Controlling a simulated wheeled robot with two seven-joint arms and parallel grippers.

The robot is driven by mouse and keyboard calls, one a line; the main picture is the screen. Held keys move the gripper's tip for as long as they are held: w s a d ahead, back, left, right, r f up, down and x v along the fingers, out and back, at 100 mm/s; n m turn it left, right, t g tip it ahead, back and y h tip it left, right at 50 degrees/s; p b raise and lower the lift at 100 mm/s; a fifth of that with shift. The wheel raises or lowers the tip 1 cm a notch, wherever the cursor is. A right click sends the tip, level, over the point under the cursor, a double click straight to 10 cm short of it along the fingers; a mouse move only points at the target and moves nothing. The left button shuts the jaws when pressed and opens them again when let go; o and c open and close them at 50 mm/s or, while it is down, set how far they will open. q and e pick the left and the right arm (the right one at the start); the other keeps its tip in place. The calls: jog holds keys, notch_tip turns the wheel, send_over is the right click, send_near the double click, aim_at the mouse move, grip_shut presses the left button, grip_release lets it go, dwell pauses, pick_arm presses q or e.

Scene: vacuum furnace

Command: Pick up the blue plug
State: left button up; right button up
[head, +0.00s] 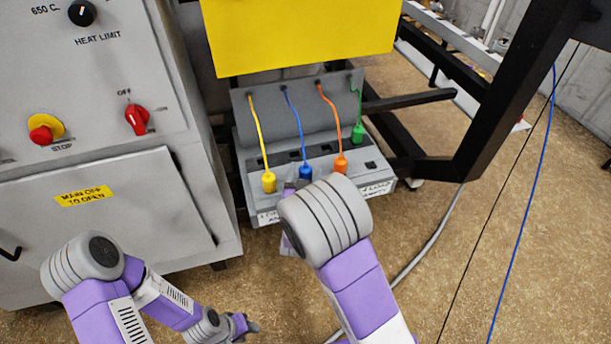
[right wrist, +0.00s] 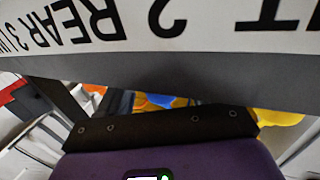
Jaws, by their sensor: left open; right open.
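The blue plug (head: 305,172) sits upright on the front ledge of a grey connection box (head: 328,157), with a blue cable rising from its top. My right gripper (head: 290,190) is just in front of the box, left of and below the blue plug. It is mostly hidden behind my right wrist, and its fingertips cannot be made out. In the right wrist view, its purple body lies close under an upside-down white label (right wrist: 150,25). Coloured patches behind it are too blurred to name. My left gripper (head: 247,326) is open and empty, low over the floor.
A yellow plug (head: 268,182) stands left of the blue one, an orange plug (head: 341,163) and a green plug (head: 358,132) to its right. A yellow panel (head: 300,35) overhangs the box. A grey cabinet (head: 110,130) stands left, a black frame (head: 510,90) right.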

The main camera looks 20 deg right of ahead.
jog(key=shift+w, duration=0.1)
jog(key=shift+c, duration=0.5)
jog(key=c, duration=0.9)
